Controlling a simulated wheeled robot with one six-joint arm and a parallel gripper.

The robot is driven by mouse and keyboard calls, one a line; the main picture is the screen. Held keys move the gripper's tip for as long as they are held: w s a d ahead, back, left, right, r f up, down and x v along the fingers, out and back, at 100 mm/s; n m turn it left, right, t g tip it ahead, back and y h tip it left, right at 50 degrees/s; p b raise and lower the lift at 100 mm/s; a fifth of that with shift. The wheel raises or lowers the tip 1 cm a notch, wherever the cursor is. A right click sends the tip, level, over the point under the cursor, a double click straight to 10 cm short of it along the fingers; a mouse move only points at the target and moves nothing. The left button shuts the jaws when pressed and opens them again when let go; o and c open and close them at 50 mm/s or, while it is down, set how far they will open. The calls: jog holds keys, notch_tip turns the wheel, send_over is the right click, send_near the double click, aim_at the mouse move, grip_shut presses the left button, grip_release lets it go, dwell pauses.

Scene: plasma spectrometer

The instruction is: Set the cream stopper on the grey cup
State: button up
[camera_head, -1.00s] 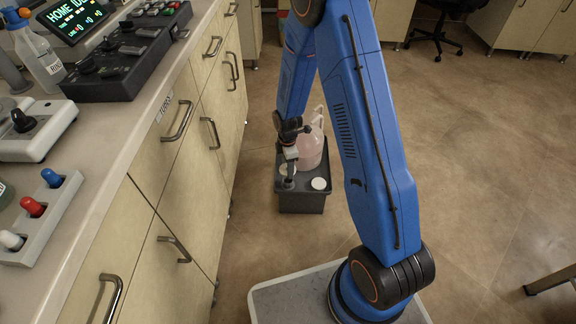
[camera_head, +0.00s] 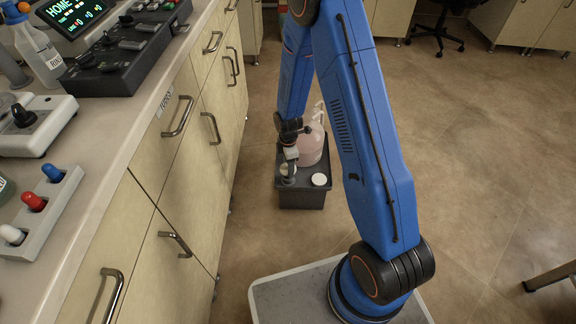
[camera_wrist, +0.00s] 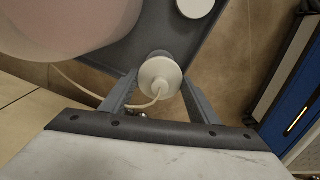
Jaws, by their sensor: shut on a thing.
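The cream stopper (camera_wrist: 159,76) is a round, flanged piece between the two fingers of my gripper (camera_wrist: 158,88) in the wrist view. A thin pale tube runs from it and curls to the left. My gripper is shut on it. In the head view my gripper (camera_head: 290,160) points down over the front left of a dark grey tub. A small grey round thing (camera_head: 287,182), perhaps the grey cup, shows just below the gripper. In the wrist view the stopper hides most of what is under it, so I cannot tell whether it touches the cup.
The dark grey tub (camera_head: 301,200) stands on the floor beside the drawers (camera_head: 180,215). It holds a large pinkish jug (camera_head: 312,146) behind my gripper and a white round lid (camera_head: 319,179) to the right. Floor to the right is open.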

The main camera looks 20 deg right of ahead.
jog(key=shift+f, duration=2.05)
jog(key=o, duration=1.2)
jog(key=shift+c, duration=0.2)
notch_tip(320, 180, up, 17)
jog(key=shift+r, duration=0.2)
jog(key=shift+r, duration=0.1)
